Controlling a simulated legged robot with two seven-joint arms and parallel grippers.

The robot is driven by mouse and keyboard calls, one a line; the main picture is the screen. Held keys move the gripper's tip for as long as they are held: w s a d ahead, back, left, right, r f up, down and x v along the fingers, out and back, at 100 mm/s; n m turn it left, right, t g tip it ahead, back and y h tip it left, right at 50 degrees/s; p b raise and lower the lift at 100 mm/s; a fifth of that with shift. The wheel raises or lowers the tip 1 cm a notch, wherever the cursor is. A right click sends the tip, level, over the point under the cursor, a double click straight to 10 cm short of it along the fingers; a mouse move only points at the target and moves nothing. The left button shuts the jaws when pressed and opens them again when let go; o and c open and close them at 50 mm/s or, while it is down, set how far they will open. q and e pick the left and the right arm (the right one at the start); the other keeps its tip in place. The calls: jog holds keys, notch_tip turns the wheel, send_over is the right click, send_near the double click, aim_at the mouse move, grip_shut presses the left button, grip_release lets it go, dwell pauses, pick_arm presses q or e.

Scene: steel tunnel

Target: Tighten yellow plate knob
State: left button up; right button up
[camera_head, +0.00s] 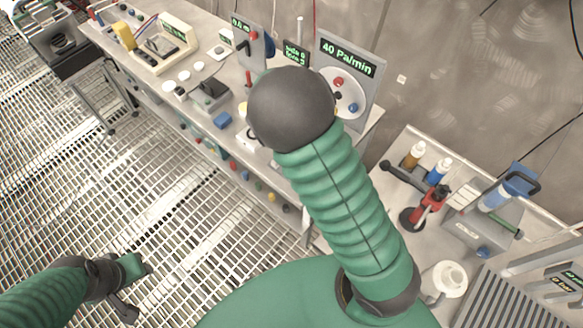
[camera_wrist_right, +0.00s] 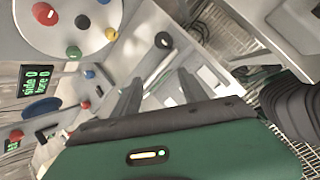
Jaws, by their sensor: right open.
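The white round plate (camera_head: 345,95) with coloured knobs sits on the grey panel under the "40 Pa/min" display. It also shows at the top left of the right wrist view (camera_wrist_right: 65,30). There the yellow knob (camera_wrist_right: 111,34) is on the plate's lower right rim, left of and beyond my right fingers. My right gripper (camera_wrist_right: 160,75) is open and empty, apart from the plate. In the head view my right arm hides it and part of the plate. My left gripper (camera_head: 137,288) hangs low at the left over the grating, away from the panel; its jaws are unclear.
A long bench (camera_head: 215,80) carries devices, buttons and small panels. A second bench at right holds bottles (camera_head: 415,155), a red-handled tool (camera_head: 430,205) and a blue-handled item (camera_head: 510,185). The grating floor (camera_head: 150,195) is clear between my left arm and the bench.

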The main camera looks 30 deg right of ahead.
jog(key=s+a+r+m+y, duration=0.2)
jog(key=s+a+m+y, duration=0.2)
jog(key=s+a+m, duration=0.3)
jog(key=a+m, duration=0.2)
jog(key=a, duration=0.2)
jog(key=shift+s, duration=0.35)
jog(key=shift+a+r, duration=0.1)
jog(key=shift+a, duration=0.05)
